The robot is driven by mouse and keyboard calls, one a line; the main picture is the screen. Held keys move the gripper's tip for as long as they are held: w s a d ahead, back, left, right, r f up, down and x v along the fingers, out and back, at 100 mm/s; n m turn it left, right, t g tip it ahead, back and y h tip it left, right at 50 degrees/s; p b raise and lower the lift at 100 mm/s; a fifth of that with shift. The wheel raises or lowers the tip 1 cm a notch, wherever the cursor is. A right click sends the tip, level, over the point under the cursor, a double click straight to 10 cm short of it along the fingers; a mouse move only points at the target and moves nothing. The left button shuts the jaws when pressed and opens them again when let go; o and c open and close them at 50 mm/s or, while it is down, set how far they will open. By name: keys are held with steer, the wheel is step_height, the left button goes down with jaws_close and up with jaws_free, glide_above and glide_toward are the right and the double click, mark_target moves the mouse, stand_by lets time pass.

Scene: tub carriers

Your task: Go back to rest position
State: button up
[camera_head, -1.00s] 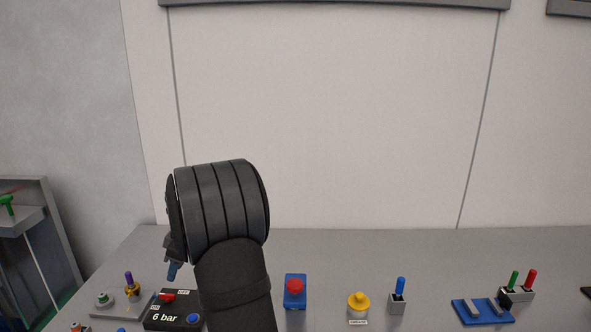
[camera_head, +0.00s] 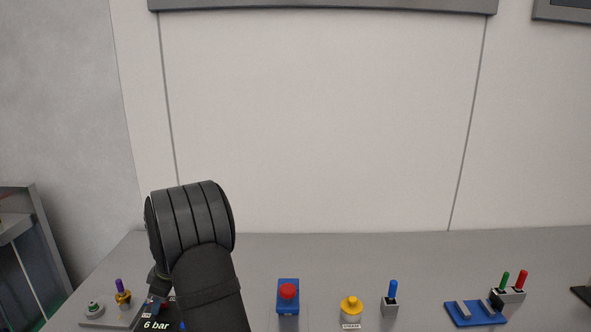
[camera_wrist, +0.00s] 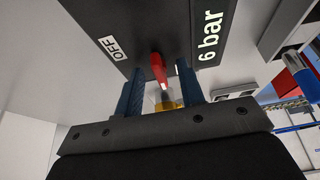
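My arm's dark rounded wrist joint shows at the lower left of the head view, in front of the panel top. In the wrist view my gripper (camera_wrist: 160,90) has its two blue fingers spread apart with a gap between them. A red lever (camera_wrist: 158,68) on the black "6 bar" box (camera_wrist: 150,25) shows in line with that gap, beyond the fingertips. I cannot tell whether the fingers touch it. The black box (camera_head: 155,325) is mostly hidden behind my arm in the head view.
A blue box with a red button (camera_head: 288,292), a yellow knob (camera_head: 351,305), a blue toggle (camera_head: 392,290) and a blue bracket (camera_head: 475,314) stand along the panel. Green and red toggles (camera_head: 522,278) are at the right. The wall behind is bare.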

steer(key=v, duration=1.8)
steer(key=x, duration=1.7)
steer(key=shift+a+f, duration=0.1)
steer(key=shift+f, duration=0.2)
steer(key=shift+a+f+m, duration=0.15)
steer(key=shift+f+m, duration=0.05)
steer(key=shift+m, duration=0.1)
steer(key=shift+s+r+m, duration=0.1)
steer(key=shift+m, duration=0.2)
steer(key=m+t, duration=0.2)
steer(key=m, duration=0.2)
steer(key=shift+h, duration=0.3)
steer(key=shift+s+a+m+t+h, duration=0.1)
steer(key=shift+m+t+h, duration=0.3)
steer(key=shift+m, duration=1)
steer(key=shift+s+m+t+h, duration=0.1)
steer(key=shift+m+t+h, duration=0.25)
steer(key=shift+m, duration=1.05)
steer(key=shift+c, duration=0.2)
